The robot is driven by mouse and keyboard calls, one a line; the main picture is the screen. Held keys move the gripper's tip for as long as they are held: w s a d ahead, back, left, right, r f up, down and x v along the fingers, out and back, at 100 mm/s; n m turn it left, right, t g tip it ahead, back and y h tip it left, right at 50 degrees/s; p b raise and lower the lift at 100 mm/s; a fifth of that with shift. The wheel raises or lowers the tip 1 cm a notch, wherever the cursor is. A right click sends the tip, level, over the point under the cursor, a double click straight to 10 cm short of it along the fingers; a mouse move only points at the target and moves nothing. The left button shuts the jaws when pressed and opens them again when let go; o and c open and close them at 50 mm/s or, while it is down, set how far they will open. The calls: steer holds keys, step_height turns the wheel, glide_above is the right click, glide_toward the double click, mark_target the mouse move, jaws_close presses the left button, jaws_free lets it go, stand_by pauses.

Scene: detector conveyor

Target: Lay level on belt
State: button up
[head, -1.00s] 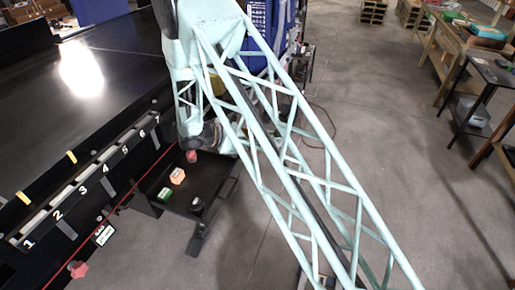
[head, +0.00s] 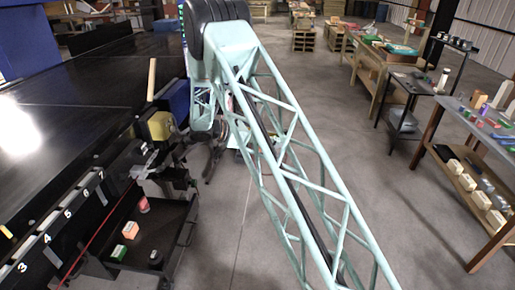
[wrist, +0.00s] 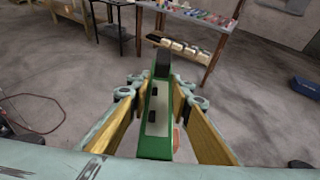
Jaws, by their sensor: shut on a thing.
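The level (wrist: 157,118), a long green bar with pale faces and a dark far end, shows in the wrist view. My gripper (wrist: 156,90) is shut on it, with a yellowish finger along each side. The level points away from the camera, above the floor and apart from the belt. The black belt (head: 75,95) is at the left of the head view, with a bright glare on it. In the head view my arm hides most of my gripper, and the level cannot be made out there.
A numbered rail (head: 72,212) runs along the belt's near side. A dark tray (head: 165,235) beside it holds small blocks and a red item. Workbenches (head: 470,175) with parts stand at the right.

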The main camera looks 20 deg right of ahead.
steer(key=s+d+r+m+g+p, duration=0.15)
steer(key=d+r, duration=0.35)
steer(key=d, duration=0.9)
steer(key=s+d+r+m+g+p, duration=0.15)
steer(key=d+r, duration=0.25)
steer(key=d, duration=1)
steer(key=s+d+r+m+g, duration=0.1)
steer(key=s+d+r, duration=0.2)
steer(key=d, duration=0.6)
steer(key=s+d+r+m+g+y, duration=0.1)
steer(key=s+d+r, duration=0.3)
steer(key=s+d, duration=0.3)
steer(key=s+d+r+m+g+p, duration=0.1)
steer(key=s+d+r, duration=0.3)
steer(key=d, duration=0.6)
steer(key=shift+s+d+r+g+y, duration=0.15)
steer(key=shift+s+d+g+y, duration=0.2)
steer(key=shift+s, duration=0.65)
